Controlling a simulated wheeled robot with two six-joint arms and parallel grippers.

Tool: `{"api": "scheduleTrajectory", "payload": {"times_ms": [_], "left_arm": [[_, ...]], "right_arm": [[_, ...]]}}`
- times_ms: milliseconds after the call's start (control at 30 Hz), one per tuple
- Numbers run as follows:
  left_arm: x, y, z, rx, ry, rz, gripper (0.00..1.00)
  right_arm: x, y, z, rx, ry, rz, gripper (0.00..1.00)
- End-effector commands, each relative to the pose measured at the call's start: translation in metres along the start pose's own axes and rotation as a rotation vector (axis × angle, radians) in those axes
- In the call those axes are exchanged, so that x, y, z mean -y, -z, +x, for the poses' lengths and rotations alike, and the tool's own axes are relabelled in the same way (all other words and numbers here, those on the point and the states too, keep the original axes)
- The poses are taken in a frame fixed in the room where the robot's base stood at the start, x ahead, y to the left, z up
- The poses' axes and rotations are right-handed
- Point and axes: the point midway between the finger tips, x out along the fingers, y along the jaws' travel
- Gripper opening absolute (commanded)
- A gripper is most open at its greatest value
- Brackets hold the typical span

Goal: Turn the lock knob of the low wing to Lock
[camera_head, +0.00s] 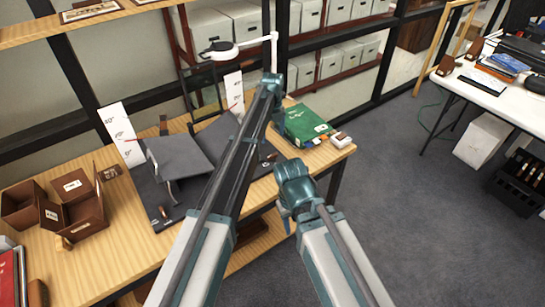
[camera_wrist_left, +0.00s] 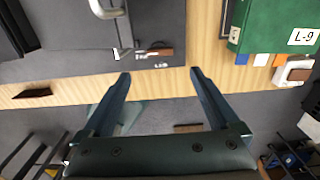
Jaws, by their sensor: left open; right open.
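A dark grey cradle with two wings stands on the wooden table; the left wing (camera_head: 180,160) is raised and tilted, the right wing (camera_head: 216,136) is partly hidden by my left arm. A small brown lock knob (camera_head: 272,157) is at the right front; it also shows in the left wrist view (camera_wrist_left: 153,52) with a small label below it. Another brown knob (camera_head: 163,212) is at the left front. My left gripper (camera_wrist_left: 160,73) is open and empty, its fingertips appearing just below the right knob in that view. My right gripper (camera_head: 288,213) is open, in front of the table.
A green box (camera_head: 305,124) labelled L-9 lies right of the cradle, with a small white object (camera_head: 341,138) beside it. White angle cards (camera_head: 124,133) stand behind the wings. Brown boxes (camera_head: 76,208) stand at left, and a lamp (camera_head: 222,48) behind. Open floor lies at right.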

Motion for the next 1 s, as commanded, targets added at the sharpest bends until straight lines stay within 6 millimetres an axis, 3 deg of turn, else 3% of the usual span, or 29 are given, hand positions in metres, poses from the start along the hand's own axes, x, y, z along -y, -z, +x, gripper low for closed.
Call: {"api": "scheduleTrajectory", "payload": {"times_ms": [33, 600, 800, 1000], "left_arm": [[0.000, 0.000, 0.014, 0.000, 0.000, 0.000, 0.95], [0.000, 0.000, 0.092, 0.000, 0.000, -0.001, 0.95], [0.000, 0.000, 0.106, 0.000, 0.000, -0.001, 0.95], [0.000, 0.000, 0.105, 0.000, 0.000, -0.001, 0.95]], "right_arm": [[0.001, 0.001, 0.014, 0.000, 0.000, 0.000, 0.42], [0.009, 0.005, 0.092, 0.000, 0.000, 0.000, 0.42], [0.010, 0.006, 0.105, 0.000, 0.000, 0.000, 0.42], [0.010, 0.006, 0.105, 0.000, 0.000, 0.000, 0.42]]}}
